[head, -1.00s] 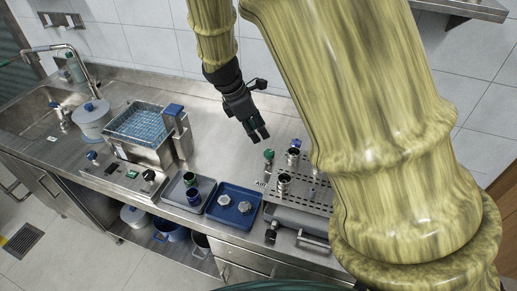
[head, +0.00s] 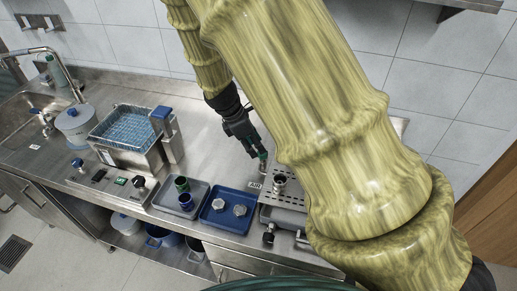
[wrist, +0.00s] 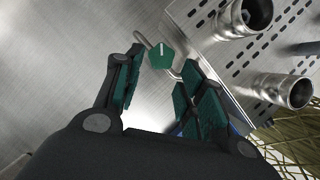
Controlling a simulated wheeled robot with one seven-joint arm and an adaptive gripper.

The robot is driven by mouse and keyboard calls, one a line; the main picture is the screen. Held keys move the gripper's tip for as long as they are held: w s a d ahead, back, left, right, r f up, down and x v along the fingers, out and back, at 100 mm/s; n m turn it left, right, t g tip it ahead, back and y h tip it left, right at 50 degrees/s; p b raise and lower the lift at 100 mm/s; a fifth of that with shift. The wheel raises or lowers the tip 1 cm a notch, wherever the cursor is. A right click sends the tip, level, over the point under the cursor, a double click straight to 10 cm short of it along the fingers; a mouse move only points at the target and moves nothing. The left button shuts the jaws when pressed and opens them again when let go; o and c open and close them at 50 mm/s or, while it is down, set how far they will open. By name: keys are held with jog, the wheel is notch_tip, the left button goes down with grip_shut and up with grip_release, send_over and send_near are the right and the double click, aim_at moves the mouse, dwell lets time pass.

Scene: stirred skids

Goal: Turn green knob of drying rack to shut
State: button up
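The green knob (wrist: 160,56) is a small faceted knob with a white mark on its face, on a bent metal pipe at the edge of the perforated steel drying rack (wrist: 236,66). In the head view the rack (head: 291,197) stands at the right of the counter, partly hidden by my arm. The green knob (head: 263,155) shows there beside my fingertips. My gripper (wrist: 164,66) is open, with one finger on either side of the knob in the wrist view. I cannot tell whether either finger touches it.
Metal cups (head: 279,183) stand on the rack close to my gripper. A basket bath (head: 125,130) stands further left. The counter behind it is clear.

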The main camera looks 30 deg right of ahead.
jog(key=shift+p+x, duration=0.45)
jog(key=shift+x, duration=1.6)
jog(key=shift+c, duration=0.5)
jog(key=c, duration=0.6)
